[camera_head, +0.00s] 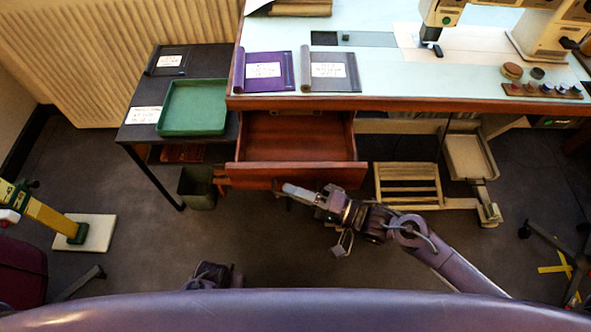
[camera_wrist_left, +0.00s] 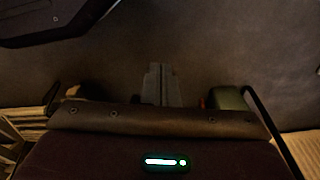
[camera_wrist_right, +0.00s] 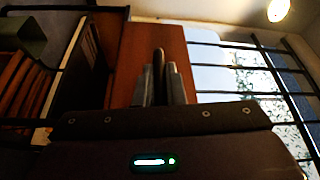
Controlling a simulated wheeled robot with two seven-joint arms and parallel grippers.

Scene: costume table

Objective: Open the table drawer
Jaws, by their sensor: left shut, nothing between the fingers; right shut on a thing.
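The wooden table drawer (camera_head: 295,173) is pulled out under the sewing table (camera_head: 420,104), and its empty inside shows from above. My right gripper (camera_head: 287,188) is at the drawer's front face and shut on its handle. In the right wrist view, the fingers (camera_wrist_right: 160,78) close on a dark handle (camera_wrist_right: 158,58) in front of the reddish drawer front (camera_wrist_right: 125,55). My left gripper (camera_wrist_left: 160,82) is shut and empty over the dark floor, away from the drawer. In the head view its fingers are hidden.
A green tray (camera_head: 193,107) lies on a dark side table (camera_head: 143,101) left of the drawer, with a dark bin (camera_head: 197,188) below. A slatted wooden rack (camera_head: 408,185) and a pedal (camera_head: 470,157) stand right of the drawer. Floor in front is clear.

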